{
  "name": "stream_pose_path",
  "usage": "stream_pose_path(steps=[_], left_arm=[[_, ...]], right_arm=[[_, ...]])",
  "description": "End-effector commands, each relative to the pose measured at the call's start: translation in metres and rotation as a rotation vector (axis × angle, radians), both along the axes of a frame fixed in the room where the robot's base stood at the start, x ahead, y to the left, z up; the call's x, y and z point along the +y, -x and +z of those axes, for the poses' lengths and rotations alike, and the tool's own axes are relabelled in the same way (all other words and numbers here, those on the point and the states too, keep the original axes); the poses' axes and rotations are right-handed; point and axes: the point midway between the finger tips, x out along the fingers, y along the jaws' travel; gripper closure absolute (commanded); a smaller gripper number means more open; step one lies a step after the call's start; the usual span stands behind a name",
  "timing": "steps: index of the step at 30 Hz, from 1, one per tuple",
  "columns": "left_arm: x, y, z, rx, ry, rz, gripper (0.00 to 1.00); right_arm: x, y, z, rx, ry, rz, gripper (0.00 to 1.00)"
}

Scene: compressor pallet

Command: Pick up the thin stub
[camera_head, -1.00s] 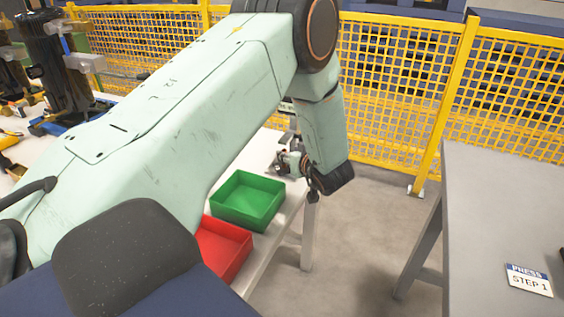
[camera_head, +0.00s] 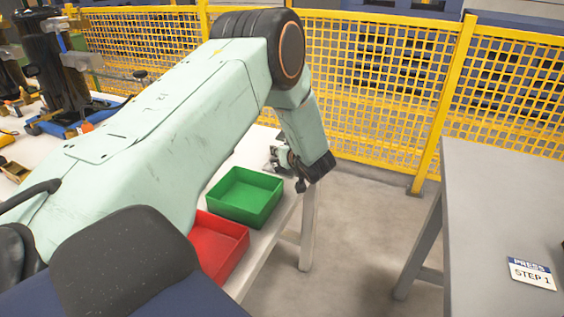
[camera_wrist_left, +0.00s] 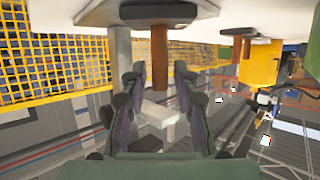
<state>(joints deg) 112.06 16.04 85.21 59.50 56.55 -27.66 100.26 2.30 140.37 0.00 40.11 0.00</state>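In the left wrist view, which appears upside down, a brown upright post (camera_wrist_left: 160,58) on a dark round base (camera_wrist_left: 150,15) stands on a pale surface. A grey post (camera_wrist_left: 123,45) is to its left. I cannot tell for sure which one is the thin stub. My left gripper (camera_wrist_left: 159,76) is open, its two dark fingers apart, with the brown post showing between the fingertips; no contact is visible. In the head view my left gripper (camera_head: 278,160) is small, low over the table's far end, partly hidden by my wrist. My right gripper is not in view.
A green bin (camera_head: 245,197) and a red bin (camera_head: 222,246) sit on the white table near my left arm. A yellow mesh fence (camera_head: 385,80) runs behind. A grey table (camera_head: 500,210) with a sign (camera_head: 532,273) stands right, beyond open floor.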

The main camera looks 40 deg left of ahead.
Motion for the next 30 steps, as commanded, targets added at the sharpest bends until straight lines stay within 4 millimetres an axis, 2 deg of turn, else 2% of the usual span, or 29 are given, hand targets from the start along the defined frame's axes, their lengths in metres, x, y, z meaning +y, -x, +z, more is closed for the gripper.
stream_pose_path(steps=[1, 9, 24, 30], left_arm=[[0.0, 0.0, 0.0, 0.001, 0.001, 0.001, 0.77], [0.0, 0.0, -0.001, 0.001, 0.001, 0.001, 1.0], [0.0, 0.0, 0.001, -0.001, 0.0, 0.0, 1.0], [0.0, 0.0, 0.012, -0.002, 0.001, 0.001, 1.0]], right_arm=[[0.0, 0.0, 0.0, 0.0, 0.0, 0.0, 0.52], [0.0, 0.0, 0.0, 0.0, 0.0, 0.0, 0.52], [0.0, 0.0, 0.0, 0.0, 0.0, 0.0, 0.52], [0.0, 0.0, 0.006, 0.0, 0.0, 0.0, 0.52]])
